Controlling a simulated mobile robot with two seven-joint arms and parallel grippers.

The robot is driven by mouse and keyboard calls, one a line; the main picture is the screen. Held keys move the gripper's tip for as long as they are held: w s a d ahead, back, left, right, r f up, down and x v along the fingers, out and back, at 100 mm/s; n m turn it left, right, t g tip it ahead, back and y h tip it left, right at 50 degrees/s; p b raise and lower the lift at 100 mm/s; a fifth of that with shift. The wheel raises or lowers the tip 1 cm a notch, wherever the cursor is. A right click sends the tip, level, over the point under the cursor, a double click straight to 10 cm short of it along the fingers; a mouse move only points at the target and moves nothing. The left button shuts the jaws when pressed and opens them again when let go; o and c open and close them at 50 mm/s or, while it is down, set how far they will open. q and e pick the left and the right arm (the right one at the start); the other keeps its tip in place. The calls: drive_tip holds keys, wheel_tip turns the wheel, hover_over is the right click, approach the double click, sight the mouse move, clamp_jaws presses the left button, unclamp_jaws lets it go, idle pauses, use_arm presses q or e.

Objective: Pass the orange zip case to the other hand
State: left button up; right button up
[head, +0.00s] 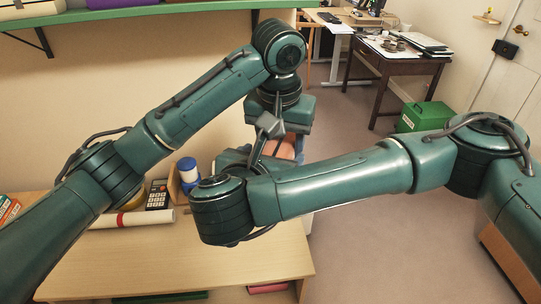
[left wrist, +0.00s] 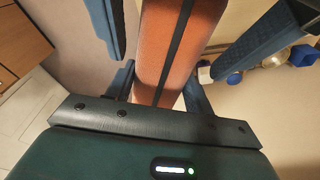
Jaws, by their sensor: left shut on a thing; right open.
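The orange zip case (head: 287,148) is below my left wrist in the head view, partly covered by my arms. In the left wrist view it is a long orange body with a dark strip (left wrist: 165,55). My left gripper (head: 279,146) is shut on the case and holds it. Two pairs of blue fingers flank the case in the left wrist view; one pair belongs to my right gripper (left wrist: 160,88), which is open, close around the case. Whether its fingers touch the case I cannot tell. In the head view my right forearm hides most of it.
A green box (head: 423,117) and a dark wooden table (head: 400,66) stand behind. The floor at right is clear.

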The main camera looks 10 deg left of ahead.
use_arm(q)
drive_tip(key=shift+d, duration=0.1)
use_arm(e)
drive_tip(key=shift+a, duration=0.1)
drive_tip(key=c, duration=1.1)
use_arm(q)
drive_tip(key=o, duration=1.1)
